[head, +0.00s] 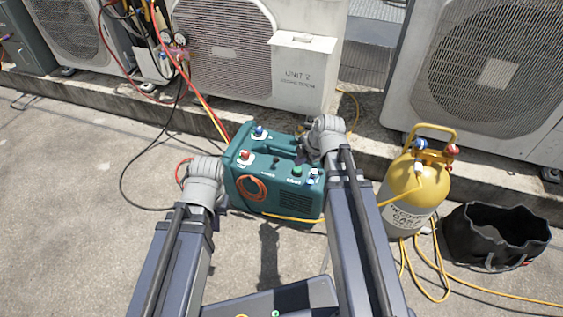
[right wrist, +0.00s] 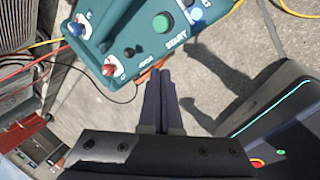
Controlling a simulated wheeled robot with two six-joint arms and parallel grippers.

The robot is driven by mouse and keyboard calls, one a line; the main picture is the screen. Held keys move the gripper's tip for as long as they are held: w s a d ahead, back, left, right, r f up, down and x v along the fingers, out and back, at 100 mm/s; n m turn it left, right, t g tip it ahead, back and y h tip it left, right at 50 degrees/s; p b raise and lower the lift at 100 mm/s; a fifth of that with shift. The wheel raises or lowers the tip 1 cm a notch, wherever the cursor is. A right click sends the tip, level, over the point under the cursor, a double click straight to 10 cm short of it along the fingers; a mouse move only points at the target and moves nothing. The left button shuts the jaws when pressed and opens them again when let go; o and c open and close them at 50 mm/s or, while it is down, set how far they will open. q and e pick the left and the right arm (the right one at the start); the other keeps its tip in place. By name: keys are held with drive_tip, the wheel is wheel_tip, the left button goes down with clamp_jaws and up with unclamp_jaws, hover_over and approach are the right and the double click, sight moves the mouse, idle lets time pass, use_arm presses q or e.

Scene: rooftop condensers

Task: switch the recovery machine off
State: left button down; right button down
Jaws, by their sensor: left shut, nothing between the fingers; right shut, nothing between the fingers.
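The teal recovery machine (head: 290,206) stands on the concrete. In the right wrist view the green button (right wrist: 162,22) is beside the word START, with a small black switch (right wrist: 132,53) nearby. My right gripper (head: 302,153) is over the machine's right side; in its wrist view its shut, empty fingers (right wrist: 163,72) point at the panel's edge. Contact cannot be told. My left gripper (head: 220,197) is at the machine's left side, its fingers mostly hidden.
A yellow recovery cylinder (head: 411,190) and an open black bag (head: 492,238) stand to the right. Condenser units (head: 222,55) line the kerb behind. Hoses run from the gauges to the machine, and a yellow hose (head: 428,285) lies on the ground. Concrete at front left is clear.

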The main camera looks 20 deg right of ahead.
sight(274, 162)
drive_tip(key=shift+f, duration=0.1)
drive_tip(key=b+x, duration=0.9)
drive_tip(key=x, duration=0.1)
drive_tip(key=shift+f+b, duration=0.15)
drive_tip(key=shift+b, duration=0.15)
drive_tip(key=w, duration=0.1)
drive_tip(key=w+a+r+p, duration=0.1)
drive_tip(key=shift+w, duration=0.35)
drive_tip(key=shift+w+a, duration=0.25)
drive_tip(key=shift+w, duration=0.25)
drive_tip(key=shift+r, duration=0.1)
drive_tip(key=shift+w+a+r+h+p, duration=0.1)
drive_tip(key=shift+a+h+p, duration=0.1)
drive_tip(key=shift+h+p, duration=0.15)
